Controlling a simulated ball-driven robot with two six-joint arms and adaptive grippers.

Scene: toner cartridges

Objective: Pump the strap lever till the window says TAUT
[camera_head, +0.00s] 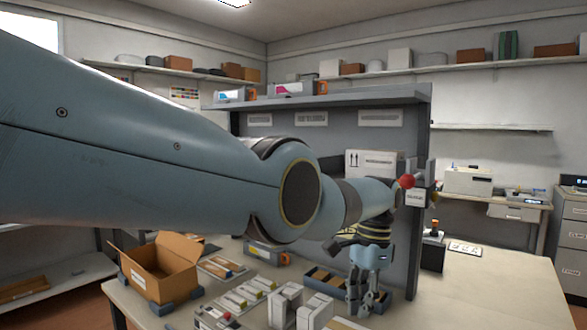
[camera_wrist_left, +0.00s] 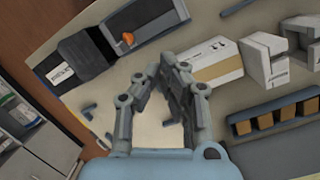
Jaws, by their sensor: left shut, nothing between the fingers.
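A red ball knob (camera_head: 407,181), which looks like the end of the strap lever, shows at the right end of the grey shelf unit, just beyond my left wrist. A small pale label or window (camera_head: 415,197) sits just below it; its writing is too small to read. The strap itself cannot be made out. My left gripper (camera_head: 362,308) points down over the table, below and left of the knob and apart from it. It is shut and empty; its fingers also show in the left wrist view (camera_wrist_left: 160,70). My right gripper is in neither view.
An open cardboard box (camera_head: 160,272) stands on the table's left. White blocks (camera_head: 286,305) stand left of my gripper. A blue tray (camera_wrist_left: 275,118) holds brown blocks. A dark box (camera_head: 432,252) stands right of the shelf unit; the table's right side is largely clear.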

